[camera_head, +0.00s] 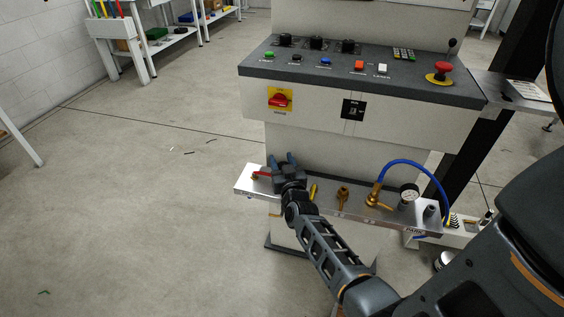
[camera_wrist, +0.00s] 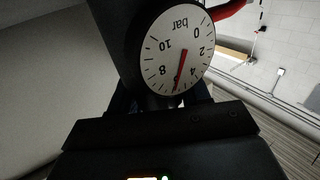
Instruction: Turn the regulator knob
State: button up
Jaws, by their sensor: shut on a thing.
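My gripper (camera_head: 284,160) is at the left part of the silver shelf (camera_head: 331,209) on the front of the machine, with its blue fingertips pointing away. It is shut on the regulator knob, which my gripper hides in the head view. In the wrist view a round white gauge (camera_wrist: 174,52) marked bar sits on a dark body just beyond the gripper (camera_wrist: 165,103) and appears upside down. Its red needle points between the 4 and the 8. The knob is not clearly visible there either, lying in shadow between the fingers under the gauge.
A red-handled valve (camera_head: 261,175) is close left of my gripper. The control panel (camera_head: 350,72) overhangs the shelf. Open floor (camera_head: 150,220) lies left.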

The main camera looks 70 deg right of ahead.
jog(key=shift+c, duration=1.3)
jog(key=shift+r+g+p, duration=0.3)
jog(key=shift+p, duration=0.75)
jog(key=shift+m+p, duration=0.3)
jog(key=shift+p, duration=0.05)
jog(key=shift+f+g+h, duration=0.25)
jog(key=shift+g+h, duration=0.05)
jog(key=o, duration=1)
jog(key=shift+c, duration=0.2)
jog(key=shift+s, duration=0.1)
jog(key=shift+v, duration=3.9)
